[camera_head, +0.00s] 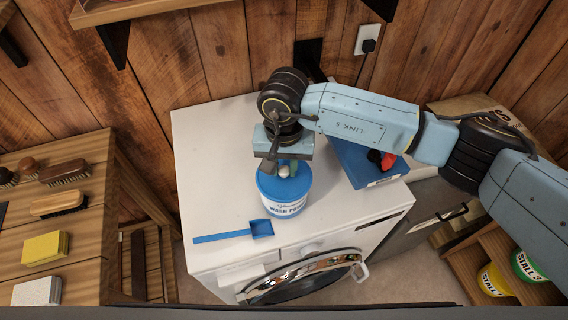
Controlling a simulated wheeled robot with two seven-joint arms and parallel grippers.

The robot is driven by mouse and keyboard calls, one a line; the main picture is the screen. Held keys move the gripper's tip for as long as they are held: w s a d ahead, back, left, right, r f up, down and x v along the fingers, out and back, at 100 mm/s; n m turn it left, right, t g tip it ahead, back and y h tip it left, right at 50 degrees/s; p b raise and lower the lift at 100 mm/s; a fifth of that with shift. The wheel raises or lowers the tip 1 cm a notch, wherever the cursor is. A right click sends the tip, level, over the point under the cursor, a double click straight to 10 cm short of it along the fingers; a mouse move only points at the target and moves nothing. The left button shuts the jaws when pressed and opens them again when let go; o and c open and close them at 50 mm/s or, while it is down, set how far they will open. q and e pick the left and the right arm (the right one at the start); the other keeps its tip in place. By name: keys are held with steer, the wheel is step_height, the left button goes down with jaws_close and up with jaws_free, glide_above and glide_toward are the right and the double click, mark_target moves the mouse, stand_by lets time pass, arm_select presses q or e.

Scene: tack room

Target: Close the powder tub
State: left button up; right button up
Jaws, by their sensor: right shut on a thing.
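The powder tub (287,207) is a white bucket labelled "WASH P..." standing on top of the white washing machine (215,165). A blue lid (270,187) shows at the top of the tub; whether it is fully seated I cannot tell. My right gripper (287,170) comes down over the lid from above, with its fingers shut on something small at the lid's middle. The gripper body hides the back of the lid. My left gripper is not in view.
A blue scoop (235,232) lies on the machine's front left. A blue box (362,165) stands right of the tub, partly behind my arm. A wooden bench (85,240) with brushes (65,173) and a yellow sponge (45,247) is at left. The machine's left top is clear.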

steer(key=shift+f, duration=0.2)
steer(key=o, duration=1)
steer(key=shift+o, duration=0.2)
step_height(320, 180, up, 13)
steer(key=b, duration=0.2)
steer(key=shift+r, duration=0.2)
step_height(320, 180, up, 6)
steer(key=shift+p, duration=0.85)
